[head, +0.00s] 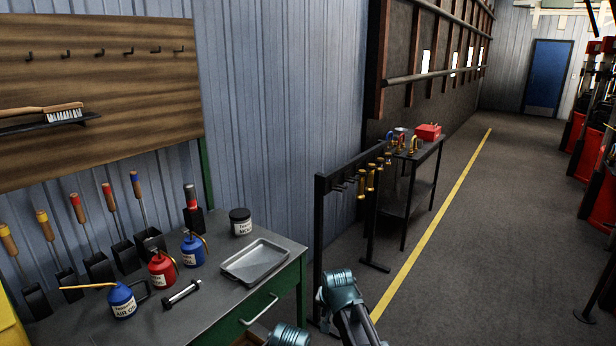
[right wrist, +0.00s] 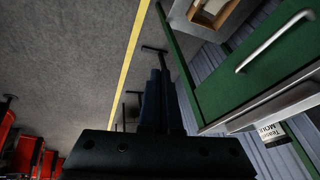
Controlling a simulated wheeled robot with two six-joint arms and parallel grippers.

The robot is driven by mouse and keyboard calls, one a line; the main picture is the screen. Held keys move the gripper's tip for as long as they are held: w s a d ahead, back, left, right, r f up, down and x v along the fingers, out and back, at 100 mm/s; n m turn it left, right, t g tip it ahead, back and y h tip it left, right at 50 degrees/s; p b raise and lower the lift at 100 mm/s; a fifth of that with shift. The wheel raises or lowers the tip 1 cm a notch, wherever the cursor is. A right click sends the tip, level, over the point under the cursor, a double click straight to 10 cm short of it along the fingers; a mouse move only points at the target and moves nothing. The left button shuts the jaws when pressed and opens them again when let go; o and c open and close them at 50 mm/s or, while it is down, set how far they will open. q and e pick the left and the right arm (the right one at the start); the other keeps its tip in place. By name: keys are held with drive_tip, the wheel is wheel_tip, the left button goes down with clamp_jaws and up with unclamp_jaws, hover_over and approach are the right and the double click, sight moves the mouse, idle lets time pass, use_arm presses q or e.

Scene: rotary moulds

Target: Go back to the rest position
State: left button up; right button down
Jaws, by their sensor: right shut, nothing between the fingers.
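My right gripper (right wrist: 158,72) shows in the right wrist view. Its two dark fingers lie together with nothing between them. It hangs over the grey floor beside the green workbench (right wrist: 225,85), apart from it. In the head view, teal and dark parts of my own arms show at the bottom edge, in front of the workbench (head: 300,290) and the aisle. Neither gripper's fingertips can be seen there, and my left gripper is in neither view.
The bench holds a metal tray (head: 256,262), a black jar (head: 240,221), oil cans (head: 162,270) and several handled tools in holders. A black rack (head: 319,240) with brass-coloured pieces stands to its right. Red machines stand far right.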

drive_tip(key=s+d+f+n+g, duration=0.1)
drive_tip(key=s+d, duration=0.3)
drive_tip(key=s, duration=0.3)
drive_tip(key=s+d+n+g+h, duration=0.1)
drive_tip(key=s+d+n+g, duration=0.1)
drive_tip(key=s+d, duration=0.35)
drive_tip(key=s+d+f+n+g, duration=0.1)
drive_tip(key=s+d, duration=0.2)
drive_tip(key=s, duration=0.6)
drive_tip(key=s+a+n+g+h, duration=0.1)
drive_tip(key=s+a+n, duration=0.2)
drive_tip(key=a, duration=0.8)
drive_tip(key=shift+s+a+r+n+p, duration=0.25)
drive_tip(key=shift+s+r+n+p, duration=0.2)
drive_tip(key=shift+s, duration=0.45)
